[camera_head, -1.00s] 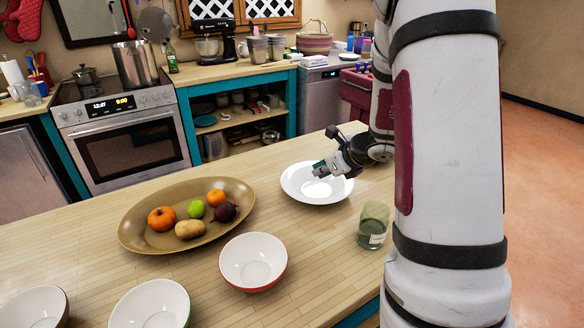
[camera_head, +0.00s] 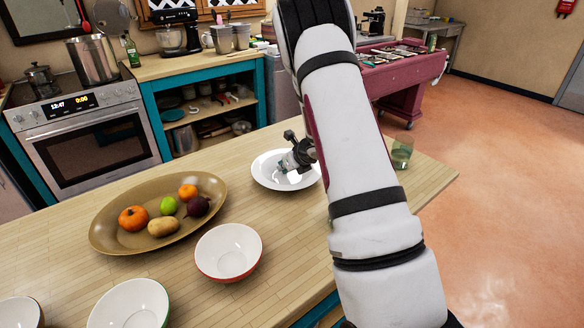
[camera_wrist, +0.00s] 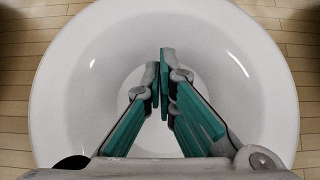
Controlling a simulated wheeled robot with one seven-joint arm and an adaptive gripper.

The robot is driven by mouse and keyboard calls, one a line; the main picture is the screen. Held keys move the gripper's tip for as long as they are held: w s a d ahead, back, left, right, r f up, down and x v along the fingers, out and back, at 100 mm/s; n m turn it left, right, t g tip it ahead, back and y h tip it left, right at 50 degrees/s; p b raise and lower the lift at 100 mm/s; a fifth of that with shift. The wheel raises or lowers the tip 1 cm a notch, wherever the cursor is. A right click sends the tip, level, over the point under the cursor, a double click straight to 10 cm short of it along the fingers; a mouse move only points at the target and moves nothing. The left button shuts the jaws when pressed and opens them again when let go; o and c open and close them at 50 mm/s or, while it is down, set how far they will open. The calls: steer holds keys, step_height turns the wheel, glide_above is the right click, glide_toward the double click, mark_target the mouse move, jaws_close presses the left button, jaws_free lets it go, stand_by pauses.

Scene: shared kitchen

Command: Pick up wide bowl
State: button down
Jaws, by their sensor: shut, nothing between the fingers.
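The wide bowl (camera_head: 262,176) is white and shallow with a broad rim. It sits upright on the wooden counter, partly hidden by my arm in the head view. In the wrist view the wide bowl (camera_wrist: 60,110) fills most of the picture. My gripper (camera_head: 283,167) is over the bowl's middle, pointing down into it. In the wrist view my gripper (camera_wrist: 163,75) has its teal-padded fingers together with nothing between them, above the bowl's centre. I cannot tell whether the fingertips touch the bowl.
An oval brown platter (camera_head: 110,215) with fruit and vegetables lies left of the wide bowl. A red-rimmed bowl (camera_head: 228,252) and a green-rimmed bowl (camera_head: 130,305) stand nearer the front. A glass jar (camera_head: 401,155) stands right of my arm. The counter (camera_head: 235,205) is bare between platter and wide bowl.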

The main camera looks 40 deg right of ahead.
steer(key=shift+w, duration=0.85)
